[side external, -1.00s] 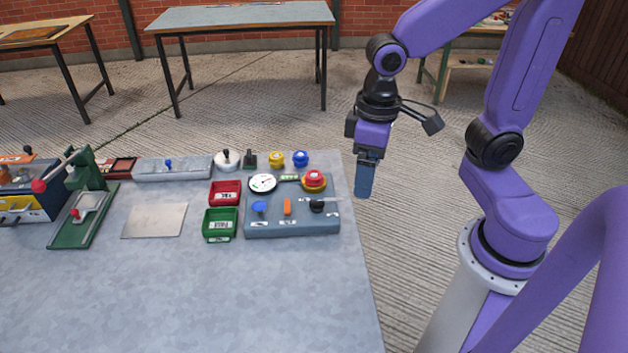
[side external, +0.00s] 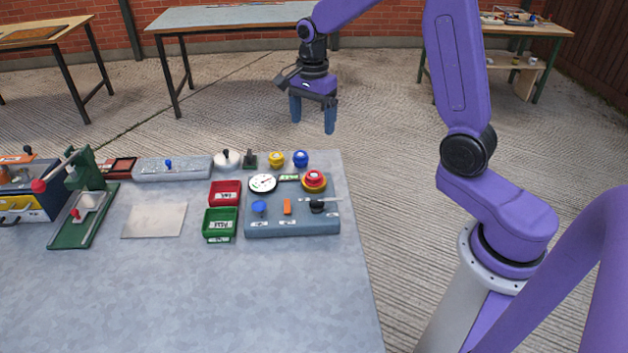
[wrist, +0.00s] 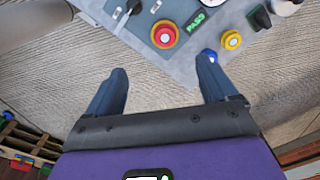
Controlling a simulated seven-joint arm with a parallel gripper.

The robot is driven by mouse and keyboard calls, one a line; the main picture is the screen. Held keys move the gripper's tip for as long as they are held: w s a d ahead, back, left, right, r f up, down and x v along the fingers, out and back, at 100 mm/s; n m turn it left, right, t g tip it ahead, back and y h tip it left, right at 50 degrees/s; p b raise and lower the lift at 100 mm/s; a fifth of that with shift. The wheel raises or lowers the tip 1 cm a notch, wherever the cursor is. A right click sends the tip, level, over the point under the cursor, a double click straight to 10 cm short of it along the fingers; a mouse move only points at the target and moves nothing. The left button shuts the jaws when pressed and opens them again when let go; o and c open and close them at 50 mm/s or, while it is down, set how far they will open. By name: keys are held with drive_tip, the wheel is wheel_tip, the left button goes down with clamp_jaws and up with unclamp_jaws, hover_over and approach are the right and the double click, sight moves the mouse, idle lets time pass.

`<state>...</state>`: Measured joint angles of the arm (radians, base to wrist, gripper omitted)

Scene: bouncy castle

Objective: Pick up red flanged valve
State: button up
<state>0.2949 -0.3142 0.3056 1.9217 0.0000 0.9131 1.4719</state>
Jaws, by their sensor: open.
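I cannot clearly identify a red flanged valve. The nearest match is a red round knob on a yellow base (side external: 314,179), set on the back right of the grey-blue panel (side external: 290,229); it also shows in the wrist view (wrist: 165,34). My gripper (side external: 313,122) is open and empty, fingers pointing down, in the air around the table's far edge and well above it. In the wrist view my gripper (wrist: 163,65) has its two blue fingers wide apart, with the red knob beyond the gap between them.
A yellow round part (side external: 276,159) and a blue round part (side external: 300,158) stand behind the panel. A red bin (side external: 225,193) and a green bin (side external: 220,224) are left of it. A green lever press (side external: 85,205) stands farther left. The table's front is clear.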

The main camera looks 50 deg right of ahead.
drive_tip(key=d+m, duration=0.1)
hover_over(314, 175)
wheel_tip(314, 175, down, 12)
drive_tip(key=shift+s+a+f, duration=0.1)
drive_tip(key=shift+f, duration=2.8)
drive_tip(key=c, duration=1.1)
